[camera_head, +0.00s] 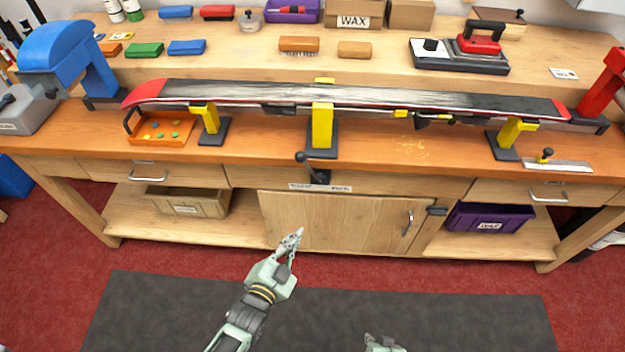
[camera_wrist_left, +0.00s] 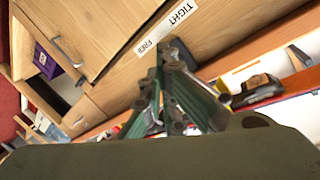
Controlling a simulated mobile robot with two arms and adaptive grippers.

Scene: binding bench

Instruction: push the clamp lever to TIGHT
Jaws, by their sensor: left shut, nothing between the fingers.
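The clamp lever (camera_head: 300,157) is a dark rod with a round knob at the front edge of the bench, below the middle yellow clamp (camera_head: 322,125). Its knob sits up and left of its dark mount (camera_head: 320,177). A white label strip (camera_head: 320,188) lies below. In the left wrist view TIGHT (camera_wrist_left: 178,14) and FREE (camera_wrist_left: 147,46) are readable; the fingers hide much of the lever there. My left gripper (camera_head: 298,233) is shut and empty, below the lever in the picture and apart from it. Only a bit of my right gripper (camera_head: 380,344) shows at the bottom edge.
A ski (camera_head: 340,98) lies across the clamps. An orange tray (camera_head: 145,138) and a blue vise (camera_head: 65,55) stand to the left. A cabinet door (camera_head: 340,225) with a handle is below the lever. The mat (camera_head: 420,310) in front is clear.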

